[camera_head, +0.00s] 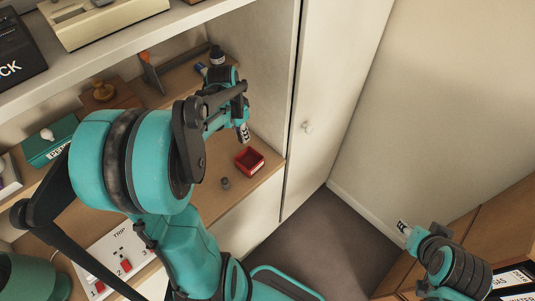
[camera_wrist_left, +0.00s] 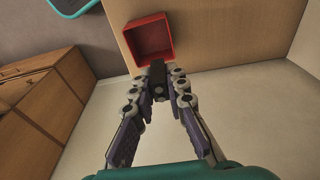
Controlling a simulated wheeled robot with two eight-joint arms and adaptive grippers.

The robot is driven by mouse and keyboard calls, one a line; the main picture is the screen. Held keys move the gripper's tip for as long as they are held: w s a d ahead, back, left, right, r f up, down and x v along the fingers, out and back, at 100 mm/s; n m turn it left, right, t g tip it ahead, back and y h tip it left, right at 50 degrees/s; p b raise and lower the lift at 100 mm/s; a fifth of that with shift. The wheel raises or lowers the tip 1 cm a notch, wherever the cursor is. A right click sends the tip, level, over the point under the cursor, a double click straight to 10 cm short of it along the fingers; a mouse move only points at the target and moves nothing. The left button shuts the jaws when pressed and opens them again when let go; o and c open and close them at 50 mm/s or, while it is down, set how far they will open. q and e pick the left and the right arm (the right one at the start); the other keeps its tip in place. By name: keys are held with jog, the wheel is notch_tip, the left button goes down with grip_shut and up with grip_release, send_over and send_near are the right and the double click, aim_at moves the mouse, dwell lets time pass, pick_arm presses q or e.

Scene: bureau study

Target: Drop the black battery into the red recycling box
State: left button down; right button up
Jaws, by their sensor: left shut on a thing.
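The red recycling box (camera_head: 249,160) is a small open tray on the wooden shelf surface, near its front edge. In the left wrist view the red box (camera_wrist_left: 150,42) lies just beyond the fingertips and its visible inside looks empty. My left gripper (camera_head: 243,132) is above and slightly behind the box in the head view. In the left wrist view the left gripper (camera_wrist_left: 158,80) is shut on the black battery (camera_wrist_left: 157,72), which shows as a small dark block between the tips. My right gripper (camera_head: 403,227) is at the lower right, far from the box; its jaws are too small to judge.
A small grey cylinder (camera_head: 225,184) stands on the shelf in front of the box. A dark bottle (camera_head: 217,55) and a teal box (camera_head: 50,141) are farther back and left. A white switch panel (camera_head: 115,257) is at the lower left. A cabinet door (camera_head: 330,90) stands to the right.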

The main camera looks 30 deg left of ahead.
pick_arm(q)
jog(key=shift+s+f+b, duration=0.15)
jog(key=shift+f+b, duration=0.35)
jog(key=shift+f, duration=0.15)
notch_tip(320, 180, down, 5)
jog(key=b, duration=0.3)
jog(key=shift+r, duration=0.2)
jog(key=c, duration=1.4)
grip_release()
jog(key=shift+c, duration=0.2)
jog(key=r, duration=0.4)
jog(key=s+r, duration=0.1)
jog(key=r, duration=0.7)
jog(key=shift+s+a, duration=0.25)
jog(key=shift+s, duration=0.1)
